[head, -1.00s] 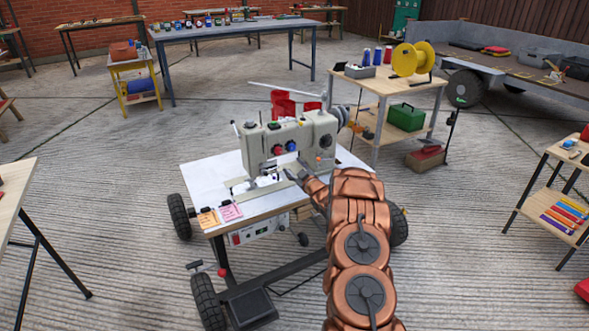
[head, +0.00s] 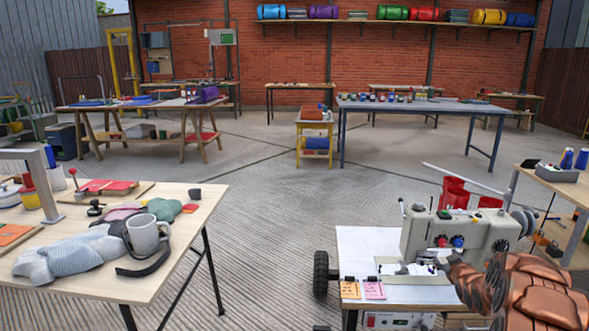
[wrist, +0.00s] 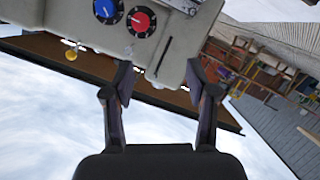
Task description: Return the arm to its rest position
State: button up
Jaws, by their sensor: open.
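My copper-coloured arm (head: 520,290) reaches in from the lower right of the head view, towards a beige sewing machine (head: 420,228) on a white-topped wheeled table (head: 365,245). My gripper is at the machine's front, small and partly hidden there. In the wrist view my gripper (wrist: 158,84) has its two fingers spread apart with nothing held between them. The machine's body with a blue and a red dial (wrist: 138,20) fills the top of that view, beyond the fingertips. I cannot tell whether a finger touches it.
A wooden table (head: 80,265) with a grey mug (head: 147,235) and crumpled cloth stands at left. Red bins (head: 455,193) sit behind the machine. A blue-legged workbench (head: 420,107) and a yellow trolley (head: 315,125) stand further back. Concrete floor is open between the tables.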

jog(key=s+a+r+m+g, duration=0.1)
jog(key=s+a+r+g, duration=0.25)
jog(key=s+a, duration=0.6)
jog(key=s+a+r+m+g, duration=0.25)
jog(key=s+a+g, duration=0.25)
jog(key=s+a, duration=0.45)
jog(key=s+a+r+g+y, duration=0.1)
jog(key=s+a+g, duration=0.3)
jog(key=s, duration=0.9)
jog(key=s+a+r+g+y, duration=0.15)
jog(key=s+a, duration=0.35)
jog(key=s, duration=0.9)
jog(key=s+a+r+g, duration=0.1)
jog(key=s+a+g, duration=0.3)
jog(key=s, duration=0.9)
notch_tip(320, 180, up, 25)
jog(key=s+t+p, duration=0.1)
jog(key=p, duration=2.2)
jog(key=shift+s+a+f+t, duration=0.2)
jog(key=shift+a+t, duration=0.1)
jog(key=shift+a, duration=0.1)
